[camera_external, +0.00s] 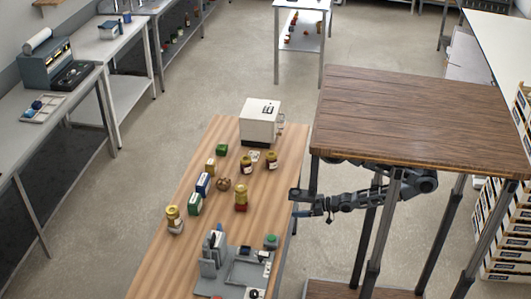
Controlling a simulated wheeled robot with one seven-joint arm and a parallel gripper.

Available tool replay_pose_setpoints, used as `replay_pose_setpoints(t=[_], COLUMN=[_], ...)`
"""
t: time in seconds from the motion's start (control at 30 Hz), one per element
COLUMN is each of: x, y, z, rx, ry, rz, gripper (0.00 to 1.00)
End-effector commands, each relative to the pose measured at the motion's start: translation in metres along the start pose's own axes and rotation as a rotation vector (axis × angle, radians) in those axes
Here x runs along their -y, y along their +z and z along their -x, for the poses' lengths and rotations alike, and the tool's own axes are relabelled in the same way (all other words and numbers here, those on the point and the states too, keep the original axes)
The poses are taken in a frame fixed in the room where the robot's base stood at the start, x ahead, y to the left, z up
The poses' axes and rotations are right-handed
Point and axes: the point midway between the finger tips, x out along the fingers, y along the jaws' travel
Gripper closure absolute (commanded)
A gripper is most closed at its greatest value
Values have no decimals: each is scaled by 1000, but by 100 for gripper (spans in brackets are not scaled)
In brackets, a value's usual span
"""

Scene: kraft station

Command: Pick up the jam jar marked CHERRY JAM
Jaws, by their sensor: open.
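Several jars stand on the wooden table, and their label text is too small to read, so I cannot tell which is marked CHERRY JAM. A red jar (241,199) with a yellowish lid stands near the table's middle. Two dark jars (247,165) (271,161) stand farther back, near a white box. A yellowish jar (174,220) stands at the left edge. My gripper (293,201) is open and empty beside the table's right edge, to the right of the red jar and apart from it.
The wooden table (158,272) also bears a white box (260,121), green and blue boxes (195,203), a brown round item (223,184) and a grey fixture (216,253) in front. A dark wooden top (420,105) stands above my arm. The table strip right of the red jar is clear.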

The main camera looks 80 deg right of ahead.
Motion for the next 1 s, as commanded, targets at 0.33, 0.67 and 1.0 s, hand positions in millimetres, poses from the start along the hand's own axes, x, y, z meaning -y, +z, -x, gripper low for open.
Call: replay_pose_setpoints(t=[0.33, 0.67, 1.0], x=[-20, -180, -343], y=[234, 257, 231], z=[-11, -49, -2], rx=[406, 222, -378], ry=[237, 749, 1075], rz=[-544, -1239, -2105], gripper=[10, 10, 10])
